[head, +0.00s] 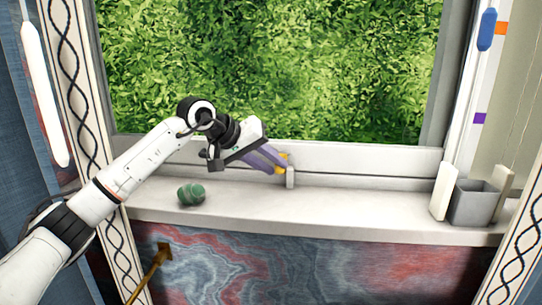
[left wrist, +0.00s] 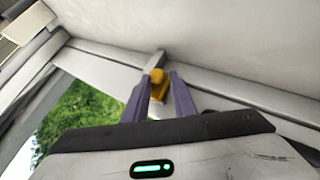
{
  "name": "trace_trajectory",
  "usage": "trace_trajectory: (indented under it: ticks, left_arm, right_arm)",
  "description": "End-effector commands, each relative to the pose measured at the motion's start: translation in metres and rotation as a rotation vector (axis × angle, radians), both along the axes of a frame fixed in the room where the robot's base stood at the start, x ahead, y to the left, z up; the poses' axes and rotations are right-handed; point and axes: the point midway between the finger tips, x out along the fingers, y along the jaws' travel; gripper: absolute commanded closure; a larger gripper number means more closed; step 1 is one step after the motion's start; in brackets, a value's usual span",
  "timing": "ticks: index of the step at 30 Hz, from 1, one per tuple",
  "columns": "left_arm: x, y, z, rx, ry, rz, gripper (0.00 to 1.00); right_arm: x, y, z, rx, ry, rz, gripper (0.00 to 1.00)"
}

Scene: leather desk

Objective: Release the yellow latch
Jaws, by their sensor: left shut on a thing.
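The yellow latch (head: 281,169) is on the lower window frame, beside a small grey-white post on the sill. In the left wrist view the yellow latch (left wrist: 157,86) shows between the two purple fingers. My left gripper (head: 274,162) reaches in from the left, its purple fingers at the latch. In the left wrist view my left gripper (left wrist: 157,84) is shut on the latch, with a finger on each side. The fingers hide part of the latch. My right gripper is not in view.
A green ribbed object (head: 190,194) sits on the windowsill (head: 340,213) below my left arm. A grey bin (head: 474,203) between pale panels stands at the sill's right end. The middle right of the sill is clear.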

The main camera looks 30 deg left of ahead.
Motion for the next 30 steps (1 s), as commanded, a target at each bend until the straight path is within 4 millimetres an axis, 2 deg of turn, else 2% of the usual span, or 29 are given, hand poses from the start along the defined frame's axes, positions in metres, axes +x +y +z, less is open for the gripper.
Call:
trace_trajectory:
  ticks: [1, 9, 19, 30]
  left_arm:
    - [0.001, -0.003, 0.016, -0.019, 0.018, -0.003, 0.98]
    - [0.001, -0.004, 0.025, -0.102, 0.186, -0.004, 0.99]
    - [0.003, -0.004, 0.029, -0.191, 0.365, -0.006, 0.99]
    - [0.004, -0.004, 0.027, -0.233, 0.455, -0.008, 1.0]
  right_arm:
    - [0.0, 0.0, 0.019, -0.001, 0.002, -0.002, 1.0]
    - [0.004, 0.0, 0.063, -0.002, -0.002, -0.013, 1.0]
    - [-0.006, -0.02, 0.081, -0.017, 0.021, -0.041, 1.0]
    - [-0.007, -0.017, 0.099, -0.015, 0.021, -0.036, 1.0]
